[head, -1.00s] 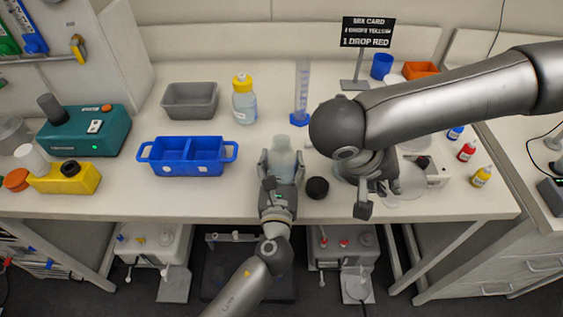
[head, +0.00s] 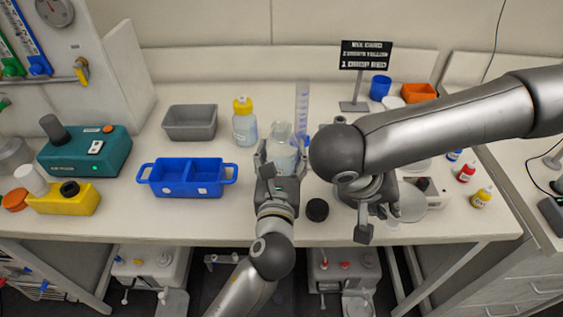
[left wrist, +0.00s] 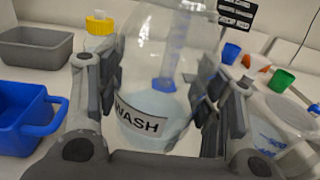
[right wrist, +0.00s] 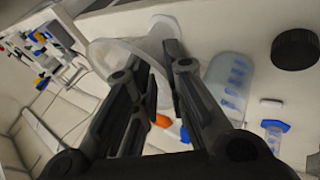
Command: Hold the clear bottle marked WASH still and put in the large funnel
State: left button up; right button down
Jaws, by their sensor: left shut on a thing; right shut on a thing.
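The clear bottle marked WASH (left wrist: 150,118) stands upright between the fingers of my left gripper (left wrist: 160,100). In the head view the bottle (head: 284,157) is over the bench, right of the blue two-part tray; my left gripper (head: 283,168) is shut around its body. The bottle's mouth is cut off in the left wrist view. A translucent funnel (right wrist: 115,52), which looks like the large one, is pinched by my right gripper (right wrist: 170,50). In the head view the funnel (head: 412,204) shows beside my right gripper (head: 376,222), right of the bottle and apart from it.
A black cap (head: 317,209) lies between the two grippers. A blue-based cylinder (head: 302,98) and a yellow-capped bottle (head: 244,126) stand behind. The blue tray (head: 232,172) is at left. A beaker with blue marks (right wrist: 232,78) stands close to my right gripper.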

dwell(0.3)
